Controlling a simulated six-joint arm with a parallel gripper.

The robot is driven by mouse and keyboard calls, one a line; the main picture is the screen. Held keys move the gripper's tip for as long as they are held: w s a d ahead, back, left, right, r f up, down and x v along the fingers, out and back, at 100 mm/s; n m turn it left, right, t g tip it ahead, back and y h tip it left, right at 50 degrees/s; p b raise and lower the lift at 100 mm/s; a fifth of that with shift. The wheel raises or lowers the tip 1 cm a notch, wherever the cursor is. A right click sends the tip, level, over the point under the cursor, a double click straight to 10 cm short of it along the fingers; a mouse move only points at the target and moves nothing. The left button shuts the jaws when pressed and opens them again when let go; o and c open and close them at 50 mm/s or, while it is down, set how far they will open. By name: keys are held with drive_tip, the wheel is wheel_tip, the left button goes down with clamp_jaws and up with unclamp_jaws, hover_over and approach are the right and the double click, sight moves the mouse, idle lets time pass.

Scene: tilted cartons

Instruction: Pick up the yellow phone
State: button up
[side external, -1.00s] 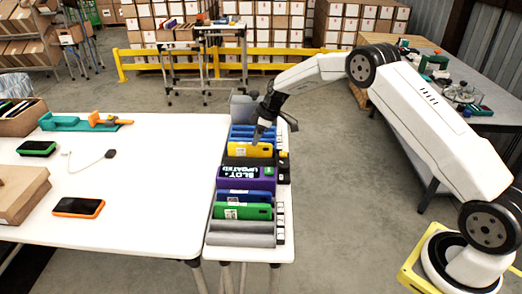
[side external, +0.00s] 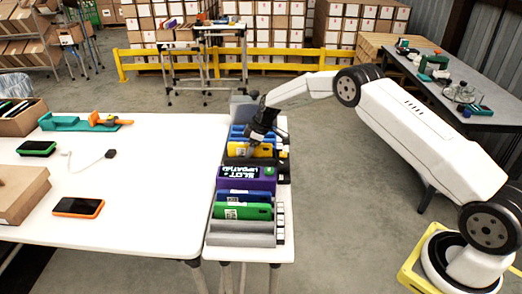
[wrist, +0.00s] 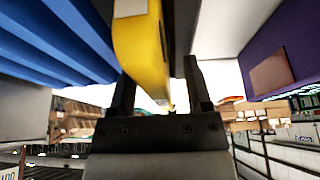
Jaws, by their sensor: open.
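The yellow phone (side external: 237,150) stands on edge in the rack of slots on the narrow white table, between blue items and a purple box. My gripper (side external: 254,146) is down at the phone's right part and hides some of it. In the wrist view, the yellow phone (wrist: 143,45) lies between the two dark fingers of my open gripper (wrist: 158,78). It sits nearer the left finger. I cannot tell whether either finger touches it.
Blue dividers (wrist: 50,35) are close on the left in the wrist view. The purple box (side external: 245,179) is in front of the phone, with a blue phone (side external: 240,197) and a green phone (side external: 240,212) nearer. An orange-edged phone (side external: 78,207) lies on the wide white table.

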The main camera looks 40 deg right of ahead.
idle(0.4)
clamp_jaws()
drive_tip(key=shift+r, duration=0.15)
drive_tip(key=shift+r, duration=0.8)
drive_tip(key=shift+s+r, duration=0.15)
drive_tip(key=shift+r, duration=0.7)
drive_tip(key=s+a+r, duration=0.1)
drive_tip(key=s+r, duration=0.8)
drive_tip(key=s, duration=0.4)
drive_tip(key=shift+s+r, duration=0.25)
drive_tip(key=shift+s, duration=0.05)
